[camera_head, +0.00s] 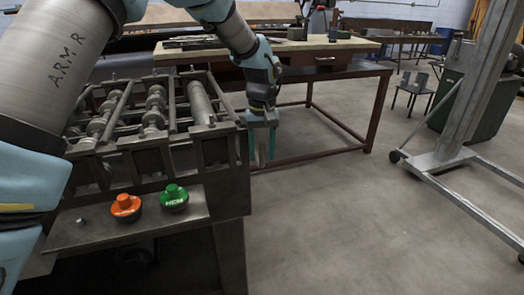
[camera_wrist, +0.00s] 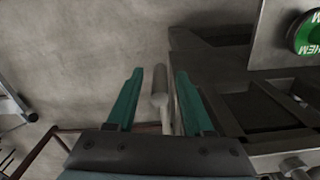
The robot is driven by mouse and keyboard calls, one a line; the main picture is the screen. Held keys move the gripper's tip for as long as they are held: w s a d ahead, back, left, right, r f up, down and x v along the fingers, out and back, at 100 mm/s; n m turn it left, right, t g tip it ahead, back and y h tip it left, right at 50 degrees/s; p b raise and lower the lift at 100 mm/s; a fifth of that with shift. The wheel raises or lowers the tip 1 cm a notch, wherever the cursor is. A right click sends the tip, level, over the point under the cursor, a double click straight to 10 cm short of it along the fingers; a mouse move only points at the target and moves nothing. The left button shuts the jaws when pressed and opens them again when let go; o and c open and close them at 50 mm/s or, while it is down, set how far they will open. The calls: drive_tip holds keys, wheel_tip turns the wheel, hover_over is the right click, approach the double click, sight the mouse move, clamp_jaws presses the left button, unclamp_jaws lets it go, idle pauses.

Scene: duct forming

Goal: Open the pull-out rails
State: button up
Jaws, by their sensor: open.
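The forming machine (camera_head: 150,165) stands at the left of the head view, with rollers and bars in its open top. My gripper (camera_head: 262,150) points down beside the machine's right end. In the wrist view my gripper (camera_wrist: 159,75) is open, with its two teal fingers apart. A grey rounded bar (camera_wrist: 160,92) shows between the fingers, close to the machine's edge. It looks like a rail or handle, with visible gaps to both fingers. I cannot tell whether it lies at fingertip depth. In the head view the bar is hidden or too small to tell.
A green button (camera_head: 174,197) and an orange button (camera_head: 126,206) sit on the machine's front shelf. A wooden-topped workbench (camera_head: 325,52) stands behind my gripper. A grey wheeled stand (camera_head: 450,120) is at the right. The floor (camera_head: 350,215) between is clear.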

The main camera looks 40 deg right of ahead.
drive_tip(key=shift+f, duration=0.45)
clamp_jaws()
idle(1.2)
